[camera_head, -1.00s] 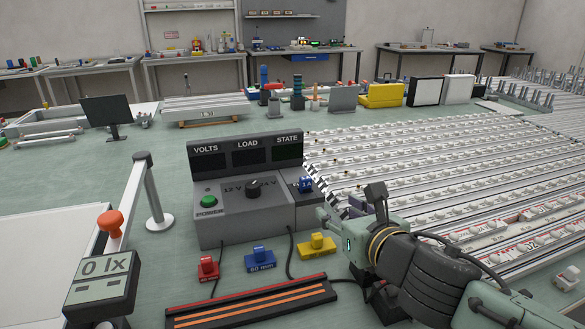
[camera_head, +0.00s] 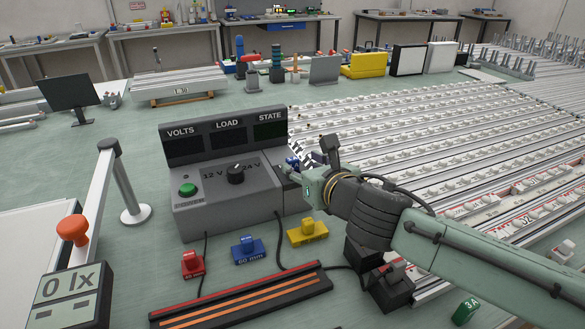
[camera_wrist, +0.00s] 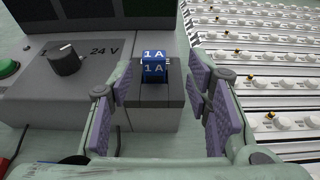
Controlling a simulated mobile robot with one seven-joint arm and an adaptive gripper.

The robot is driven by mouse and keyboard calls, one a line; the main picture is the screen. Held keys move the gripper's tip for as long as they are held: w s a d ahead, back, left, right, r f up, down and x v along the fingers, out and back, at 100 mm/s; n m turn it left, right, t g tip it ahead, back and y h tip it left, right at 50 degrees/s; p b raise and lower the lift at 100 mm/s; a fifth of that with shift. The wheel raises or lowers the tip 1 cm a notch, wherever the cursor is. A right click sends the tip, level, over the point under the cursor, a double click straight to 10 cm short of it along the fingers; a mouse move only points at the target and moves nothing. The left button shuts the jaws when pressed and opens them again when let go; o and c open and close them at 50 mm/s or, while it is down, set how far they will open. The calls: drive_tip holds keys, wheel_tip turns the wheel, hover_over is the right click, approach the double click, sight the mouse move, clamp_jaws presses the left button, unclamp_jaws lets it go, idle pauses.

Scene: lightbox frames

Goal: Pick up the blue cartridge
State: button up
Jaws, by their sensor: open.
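The blue cartridge (camera_wrist: 154,67), marked 1A, sits upright in a dark slot on the right side of the grey power unit (camera_wrist: 60,95). In the head view only a small part of the blue cartridge (camera_head: 292,161) shows beside my gripper (camera_head: 308,170). In the wrist view my gripper (camera_wrist: 163,92) is open, with purple pads left and right of the slot block. The cartridge stands between and slightly beyond the pads, with visible gaps on both sides. Nothing is held.
The power unit has a dial (camera_head: 236,173) and a green button (camera_head: 188,189). Red (camera_head: 193,264), blue (camera_head: 248,249) and yellow (camera_head: 308,232) blocks stand in front. A green 3A cartridge (camera_head: 466,310) lies at lower right. White rails (camera_head: 420,150) fill the right side.

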sight(292, 159)
drive_tip(key=x, duration=0.3)
drive_tip(key=p+x, duration=0.1)
drive_tip(key=shift+w+a+r, duration=0.1)
drive_tip(key=shift+a+r, duration=0.2)
drive_tip(key=shift+a, duration=0.2)
drive_tip(key=shift+w+f, duration=0.15)
drive_tip(key=shift+w, duration=0.1)
drive_tip(key=c, duration=0.9)
drive_tip(key=shift+c, duration=0.2)
drive_tip(key=shift+a, duration=0.1)
